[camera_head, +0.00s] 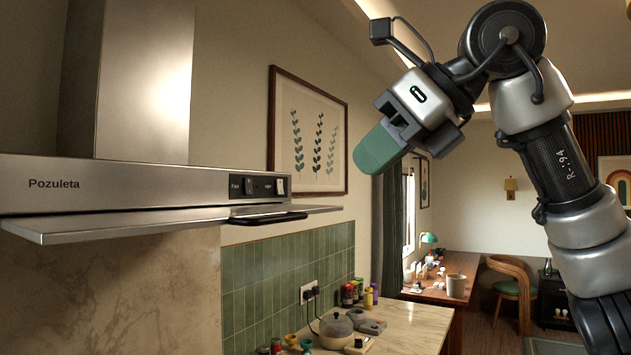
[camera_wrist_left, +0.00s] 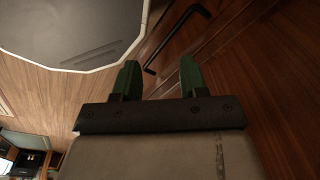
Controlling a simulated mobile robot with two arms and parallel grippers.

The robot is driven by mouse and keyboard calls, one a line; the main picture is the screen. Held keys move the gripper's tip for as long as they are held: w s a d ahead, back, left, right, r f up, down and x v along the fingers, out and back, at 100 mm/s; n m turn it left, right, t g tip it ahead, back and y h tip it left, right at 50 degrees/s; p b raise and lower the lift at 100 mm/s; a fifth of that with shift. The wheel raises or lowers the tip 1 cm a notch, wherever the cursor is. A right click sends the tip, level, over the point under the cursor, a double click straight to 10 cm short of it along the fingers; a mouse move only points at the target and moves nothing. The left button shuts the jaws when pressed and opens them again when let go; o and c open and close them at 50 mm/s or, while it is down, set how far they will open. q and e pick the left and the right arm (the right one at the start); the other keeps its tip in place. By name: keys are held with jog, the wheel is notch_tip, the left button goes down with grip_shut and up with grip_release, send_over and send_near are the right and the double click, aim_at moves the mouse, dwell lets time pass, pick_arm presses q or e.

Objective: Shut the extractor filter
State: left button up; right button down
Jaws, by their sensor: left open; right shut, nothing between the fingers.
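The steel extractor hood (camera_head: 120,185) is on the left in the head view. Its filter (camera_head: 110,222) is a flat metal panel that sticks out from beneath the hood's front face, so it stands open. A black handle (camera_head: 268,218) is on the filter's front side, below the switches. My right gripper (camera_head: 375,148) is shut and empty, up and to the right of the handle and apart from it. My left gripper (camera_wrist_left: 159,75) is open and empty in the left wrist view, pointing at wooden surfaces. It is not in the head view.
Below the hood is a marble counter (camera_head: 400,325) with a kettle (camera_head: 336,330), jars and small pots. A framed plant picture (camera_head: 307,135) hangs on the wall behind. The space between my right gripper and the handle looks clear.

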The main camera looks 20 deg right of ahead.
pick_arm(q)
jog(key=r+p, duration=0.1)
jog(key=d+r+p, duration=0.1)
jog(key=s+r+p, duration=0.1)
jog(key=shift+d+r+p, duration=0.2)
jog(key=shift+r+p, duration=0.15)
jog(key=shift+r, duration=0.05)
pick_arm(e)
jog(key=r+x, duration=0.1)
jog(key=x, duration=1.1)
jog(key=shift+w+a, duration=0.3)
pick_arm(q)
jog(key=shift+s, duration=0.1)
